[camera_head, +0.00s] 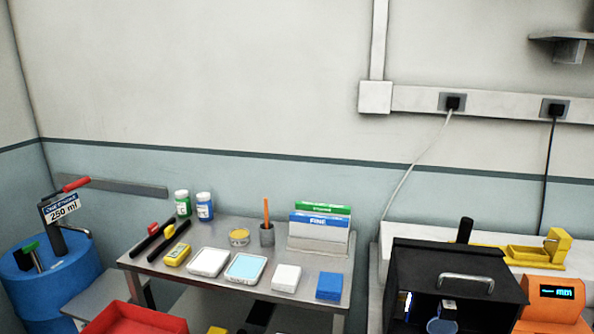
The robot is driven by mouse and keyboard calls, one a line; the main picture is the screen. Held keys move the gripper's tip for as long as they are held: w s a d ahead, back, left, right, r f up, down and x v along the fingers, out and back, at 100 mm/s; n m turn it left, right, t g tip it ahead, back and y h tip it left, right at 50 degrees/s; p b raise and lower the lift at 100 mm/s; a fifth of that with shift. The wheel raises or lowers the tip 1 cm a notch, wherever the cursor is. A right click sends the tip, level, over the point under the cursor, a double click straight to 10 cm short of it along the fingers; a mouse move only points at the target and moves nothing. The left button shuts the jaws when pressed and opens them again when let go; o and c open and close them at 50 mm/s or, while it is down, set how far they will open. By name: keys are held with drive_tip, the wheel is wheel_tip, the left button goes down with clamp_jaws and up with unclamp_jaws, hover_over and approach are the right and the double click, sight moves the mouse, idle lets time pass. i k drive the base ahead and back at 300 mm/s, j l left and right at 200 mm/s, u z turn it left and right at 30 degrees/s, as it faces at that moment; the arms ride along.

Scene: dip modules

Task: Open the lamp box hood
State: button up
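The lamp box (400,262) is a black box at the lower right, on a pale bench. Its dark hood has a metal handle (467,277) across its front face. Inside or through the front, a small pale upright item (408,306) and a round bluish-white thing (441,326) show near the bottom edge. I cannot tell whether they are seen through a gap or a see-through panel. The lower part of the box is cut off by the picture edge. My gripper is not in view.
An orange device with a display (556,292) stands close to the right of the box. A yellow fixture (540,252) and a black upright cylinder (465,230) are behind it. A metal table (222,232) with bottles, trays and sponges stands left. A red tray (135,318) is lower left.

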sight(464, 276)
drive_tip(key=z, duration=0.7)
